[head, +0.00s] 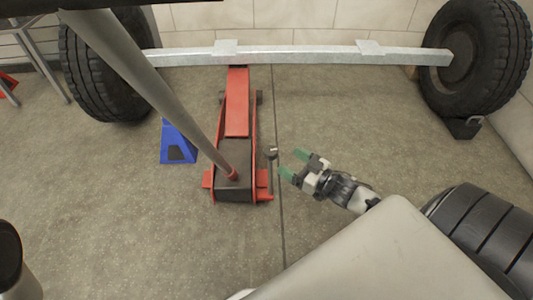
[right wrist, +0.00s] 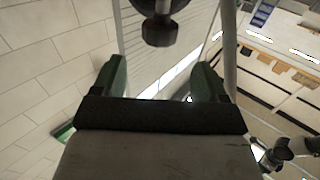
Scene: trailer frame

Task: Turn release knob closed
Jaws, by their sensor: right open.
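A red floor jack (head: 237,115) lies on the floor, its far end at the trailer axle. A small dark knob (head: 271,154) stands at the jack's right side; I take it to be the release knob. My right gripper (head: 293,163), with green fingertips, is just to the right of the knob, open and apart from it. In the right wrist view the open fingers (right wrist: 161,66) have nothing between them. A dark round knob on a stem (right wrist: 160,30) shows beyond the fingertips at the top, roughly centred between them. My left gripper is not in view.
The jack's long grey handle (head: 150,85) slants up to the upper left. A blue stand (head: 178,142) is left of the jack. The metal axle (head: 300,54) spans the back between a left tyre (head: 88,75) and a right tyre (head: 480,55). Floor around the jack's near end is clear.

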